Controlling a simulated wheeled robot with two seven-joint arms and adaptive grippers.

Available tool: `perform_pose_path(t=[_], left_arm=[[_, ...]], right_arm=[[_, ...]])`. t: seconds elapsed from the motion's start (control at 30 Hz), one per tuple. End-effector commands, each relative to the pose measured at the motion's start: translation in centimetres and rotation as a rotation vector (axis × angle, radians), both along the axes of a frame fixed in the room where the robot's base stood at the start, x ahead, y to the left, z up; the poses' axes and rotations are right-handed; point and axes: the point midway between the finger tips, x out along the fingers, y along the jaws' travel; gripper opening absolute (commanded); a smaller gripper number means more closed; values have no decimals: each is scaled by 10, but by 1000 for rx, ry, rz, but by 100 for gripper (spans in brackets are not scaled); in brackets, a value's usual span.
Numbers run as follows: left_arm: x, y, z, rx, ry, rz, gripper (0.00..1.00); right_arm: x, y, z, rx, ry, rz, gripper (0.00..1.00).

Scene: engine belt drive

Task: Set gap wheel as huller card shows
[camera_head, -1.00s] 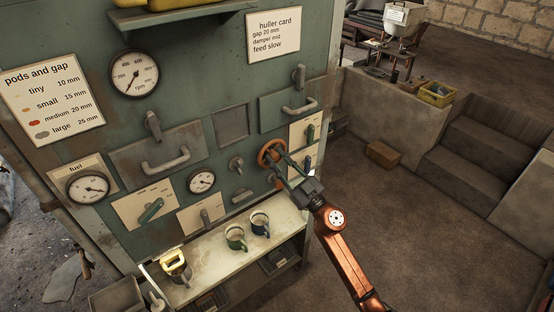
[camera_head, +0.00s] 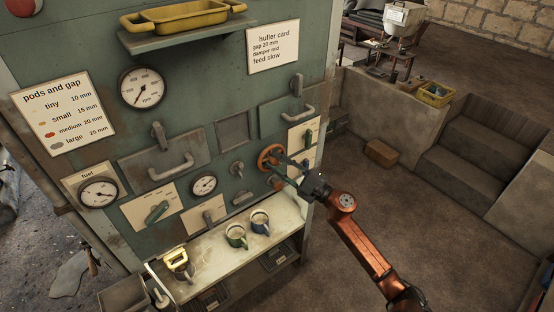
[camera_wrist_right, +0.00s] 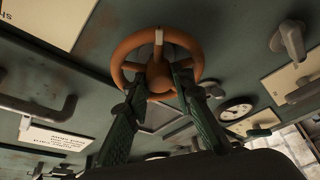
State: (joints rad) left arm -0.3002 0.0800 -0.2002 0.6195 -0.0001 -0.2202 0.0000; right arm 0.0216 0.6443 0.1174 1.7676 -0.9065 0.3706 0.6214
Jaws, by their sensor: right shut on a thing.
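The huller card (camera_head: 272,48) is on the upper right of the green panel and reads gap 20 mm, damper mid, feed slow. The pods and gap card (camera_head: 63,115) at the left lists medium as 20 mm. The orange gap wheel (camera_head: 268,155) is on the panel's right part; it fills the upper middle of the right wrist view (camera_wrist_right: 130,47). My right gripper (camera_head: 283,170) is at the wheel, its two fingers reaching its lower rim in the wrist view (camera_wrist_right: 158,88), shut on it. The fingers hide part of the lower rim. My left gripper is out of view.
Levers, drawer handles and gauges surround the wheel. The floor to the right (camera_head: 400,230) is mostly open.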

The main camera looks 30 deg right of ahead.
Motion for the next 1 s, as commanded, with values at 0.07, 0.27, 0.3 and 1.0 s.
perform_pose_path(t=[0.07,0.27,0.3,1.0], left_arm=[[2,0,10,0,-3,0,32],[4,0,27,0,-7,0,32],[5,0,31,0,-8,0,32],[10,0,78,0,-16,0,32]], right_arm=[[0,-1,3,-76,-2,0,0],[0,-1,4,-267,-17,1,0],[0,-1,4,-304,-20,1,0],[0,-1,2,-792,-59,1,0]])
